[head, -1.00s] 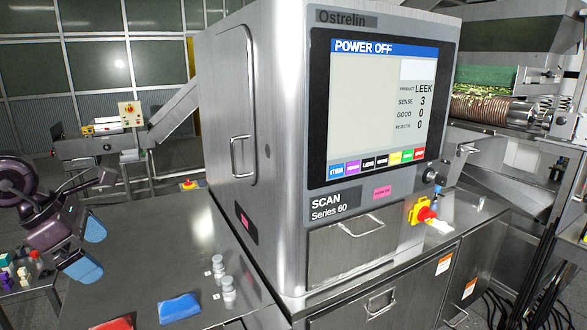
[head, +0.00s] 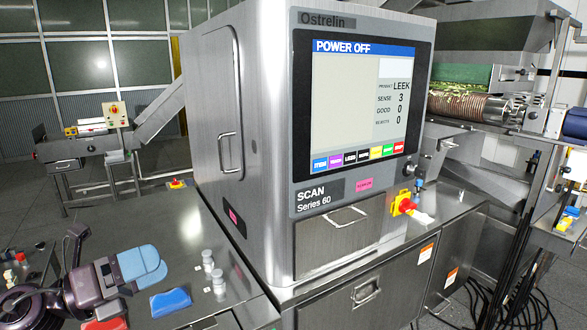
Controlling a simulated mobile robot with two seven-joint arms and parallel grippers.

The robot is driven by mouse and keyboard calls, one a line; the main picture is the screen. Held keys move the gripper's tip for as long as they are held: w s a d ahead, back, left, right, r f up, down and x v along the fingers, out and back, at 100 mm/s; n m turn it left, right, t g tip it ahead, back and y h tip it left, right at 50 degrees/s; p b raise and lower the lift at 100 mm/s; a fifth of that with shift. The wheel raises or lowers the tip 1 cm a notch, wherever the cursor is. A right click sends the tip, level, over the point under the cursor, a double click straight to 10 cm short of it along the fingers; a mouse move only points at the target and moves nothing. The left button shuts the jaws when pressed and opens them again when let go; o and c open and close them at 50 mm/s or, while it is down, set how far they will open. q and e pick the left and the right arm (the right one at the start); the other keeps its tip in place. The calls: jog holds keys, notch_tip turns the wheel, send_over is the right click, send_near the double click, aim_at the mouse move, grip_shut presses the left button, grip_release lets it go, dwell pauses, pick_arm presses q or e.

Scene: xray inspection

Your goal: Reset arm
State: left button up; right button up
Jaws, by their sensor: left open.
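My left gripper (head: 142,266) is at the lower left, over the steel table (head: 165,235), with its blue fingertips pointing right. It is open and I see nothing between its fingers. The fingers overlap in this view, so the gap is hard to see. Its arm comes in from the bottom left corner. A blue packet (head: 171,302) lies just below and right of the fingertips. A red packet (head: 105,324) lies partly hidden below the gripper. My right gripper is not in view.
The scanner cabinet (head: 310,205) stands in the middle with its screen (head: 362,105) reading POWER OFF. Two small vials (head: 213,270) stand between gripper and cabinet.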

pick_arm(q)
jog(key=s+a+f+n+t+y, duration=0.25)
jog(key=a+f+n+y, duration=0.4)
jog(key=n, duration=0.85)
jog(key=s+a+f+n+t+y, duration=0.1)
jog(key=a+f+n+t+y, duration=0.25)
jog(key=f+n+y, duration=0.65)
jog(key=s+d+f+n+g, duration=0.2)
jog(key=s+f+n+g, duration=0.4)
jog(key=s, duration=0.4)
jog(key=s+d+f+n+g, duration=0.3)
jog(key=s+f+n+g, duration=0.35)
jog(key=s, duration=0.25)
jog(key=w+f+t+b, duration=0.3)
jog(key=f+b, duration=0.2)
jog(key=f, duration=0.5)
jog(key=w+f+t+b, duration=0.3)
jog(key=f+t+b, duration=0.1)
jog(key=f, duration=0.6)
jog(key=shift+w+a+f+b, duration=0.15)
jog(key=shift+w+b, duration=0.25)
jog(key=shift+b, duration=0.1)
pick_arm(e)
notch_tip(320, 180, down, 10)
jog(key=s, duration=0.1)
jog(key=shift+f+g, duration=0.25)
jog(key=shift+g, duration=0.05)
